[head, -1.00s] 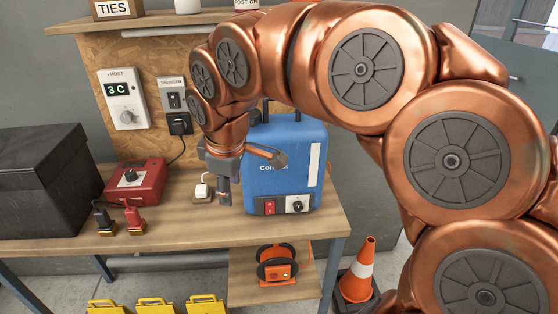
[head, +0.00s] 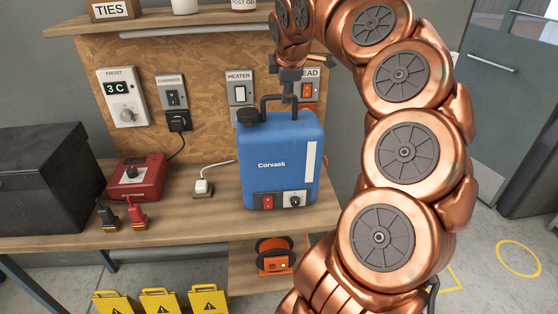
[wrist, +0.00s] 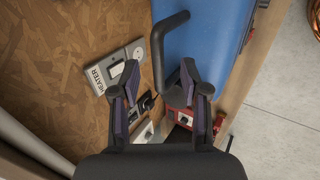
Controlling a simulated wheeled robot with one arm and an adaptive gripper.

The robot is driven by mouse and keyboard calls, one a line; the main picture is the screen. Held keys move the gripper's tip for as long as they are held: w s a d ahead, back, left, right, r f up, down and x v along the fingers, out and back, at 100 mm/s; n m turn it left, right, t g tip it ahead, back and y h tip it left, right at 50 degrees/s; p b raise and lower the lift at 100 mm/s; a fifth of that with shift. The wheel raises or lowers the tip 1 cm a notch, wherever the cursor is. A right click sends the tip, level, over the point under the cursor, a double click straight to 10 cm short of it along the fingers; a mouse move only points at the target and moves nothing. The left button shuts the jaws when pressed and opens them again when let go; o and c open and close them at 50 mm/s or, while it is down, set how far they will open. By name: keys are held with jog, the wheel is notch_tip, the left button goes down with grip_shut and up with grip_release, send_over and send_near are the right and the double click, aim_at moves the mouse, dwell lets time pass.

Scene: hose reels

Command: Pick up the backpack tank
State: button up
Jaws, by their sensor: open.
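The backpack tank (head: 280,160) is a blue box-shaped can marked "Corvask", standing upright on the workbench. It has a black cap at its top left and a black bar handle (head: 265,108) on top. In the wrist view the tank (wrist: 212,40) fills the upper right, and its dark handle (wrist: 157,50) runs down between my fingers. My gripper (head: 289,99) is over the tank's top, at the right part of the handle. My open fingers (wrist: 158,76) stand on either side of the handle. I cannot tell whether they touch it.
Behind the tank is a board with a heater switch (head: 240,95). A shelf (head: 200,18) hangs above. An orange reel (head: 274,258) sits below.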

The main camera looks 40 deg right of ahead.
jog(key=shift+d+p+x, duration=0.15)
jog(key=shift+p+x, duration=0.45)
jog(key=shift+x, duration=0.65)
jog(key=shift+d+p+x, duration=0.1)
jog(key=shift+p+x, duration=0.45)
jog(key=shift+x, duration=0.75)
jog(key=shift+s, duration=0.15)
grip_shut()
jog(key=shift+r, duration=0.1)
